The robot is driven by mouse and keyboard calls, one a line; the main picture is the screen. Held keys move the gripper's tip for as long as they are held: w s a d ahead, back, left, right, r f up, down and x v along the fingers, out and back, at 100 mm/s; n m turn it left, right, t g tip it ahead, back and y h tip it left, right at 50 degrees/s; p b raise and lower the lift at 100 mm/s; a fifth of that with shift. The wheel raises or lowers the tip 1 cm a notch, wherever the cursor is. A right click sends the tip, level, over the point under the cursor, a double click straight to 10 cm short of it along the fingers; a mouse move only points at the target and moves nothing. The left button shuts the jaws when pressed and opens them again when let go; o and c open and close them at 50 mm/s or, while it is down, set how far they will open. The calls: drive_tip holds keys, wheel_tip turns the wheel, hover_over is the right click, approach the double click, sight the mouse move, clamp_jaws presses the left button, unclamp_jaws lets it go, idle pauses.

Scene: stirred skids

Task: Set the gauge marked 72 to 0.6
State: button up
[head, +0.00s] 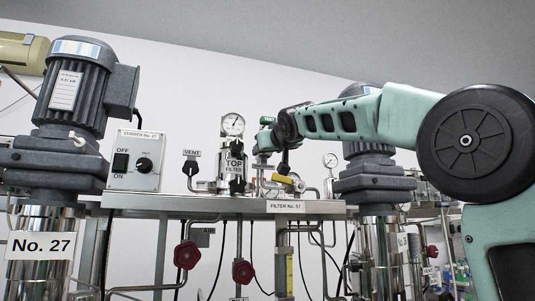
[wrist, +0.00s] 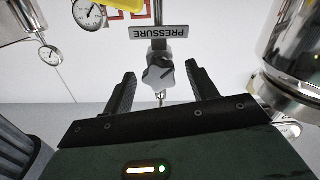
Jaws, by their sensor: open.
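My gripper (wrist: 161,72) is open in the wrist view, one black finger on each side of a grey lobed knob (wrist: 158,76). The knob appears between the fingertips with space on both sides; I cannot tell its depth or any contact. A plate reading PRESSURE (wrist: 158,32), upside down, is above the knob in the picture. A round white gauge (wrist: 88,12) is cut by the top edge, and a smaller gauge (wrist: 50,55) is at the left. The head view shows a gauge (head: 232,124) above the TOP FILTER sign and another gauge (head: 330,160). No marking 72 is readable.
In the head view, a motor (head: 80,85) on the No. 27 column and a switch box (head: 136,160) stand left. A yellow handle (head: 284,181) is close below my wrist. Red valve wheels (head: 187,255) hang below the shelf. A shiny cylinder (wrist: 290,45) crowds the wrist view's right.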

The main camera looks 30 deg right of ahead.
drive_tip(key=b+v, duration=0.5)
drive_tip(key=v, duration=1.1)
